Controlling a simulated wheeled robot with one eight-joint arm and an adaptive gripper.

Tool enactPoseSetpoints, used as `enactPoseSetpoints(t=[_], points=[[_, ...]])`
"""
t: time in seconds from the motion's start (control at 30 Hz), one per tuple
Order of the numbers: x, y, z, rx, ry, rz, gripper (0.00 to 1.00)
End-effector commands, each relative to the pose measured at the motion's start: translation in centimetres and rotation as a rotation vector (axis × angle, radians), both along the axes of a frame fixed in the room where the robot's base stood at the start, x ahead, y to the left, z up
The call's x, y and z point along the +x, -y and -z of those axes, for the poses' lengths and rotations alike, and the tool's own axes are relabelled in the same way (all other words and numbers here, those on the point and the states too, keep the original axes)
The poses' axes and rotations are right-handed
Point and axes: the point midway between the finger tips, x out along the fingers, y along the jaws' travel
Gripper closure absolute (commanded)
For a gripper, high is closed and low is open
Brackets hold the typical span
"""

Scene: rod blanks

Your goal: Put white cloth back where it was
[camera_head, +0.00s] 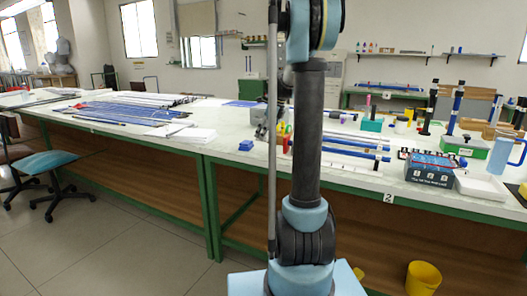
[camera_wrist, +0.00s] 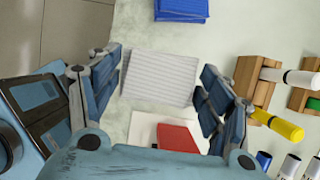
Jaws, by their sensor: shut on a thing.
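The white cloth (camera_wrist: 160,78) is a flat, folded, finely ribbed piece in the wrist view. It spans the gap between the two blue-grey fingers of my gripper (camera_wrist: 161,72), which is shut on it. The cloth is over a pale worktop (camera_wrist: 240,25); whether it touches the surface I cannot tell.
In the wrist view a blue stack (camera_wrist: 181,8) lies beyond the cloth, and a red object (camera_wrist: 178,137) lies on a white piece nearer me. Wooden holders (camera_wrist: 262,75) with several rods stand right. In the head view, the long table (camera_head: 215,152) has rods and boxes; a yellow bin (camera_head: 423,278) is below.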

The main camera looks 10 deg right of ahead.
Motion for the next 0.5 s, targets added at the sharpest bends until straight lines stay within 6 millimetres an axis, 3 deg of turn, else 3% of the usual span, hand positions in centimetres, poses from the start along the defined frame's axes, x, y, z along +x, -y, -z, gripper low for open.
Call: enactPoseSetpoints(t=[0.1, 0.5], points=[[0.0, -0.2, 1.8, 0.001, -0.001, -0.004, 0.50], [0.0, -0.7, 5.3, -0.001, 0.000, -0.011, 0.50]])
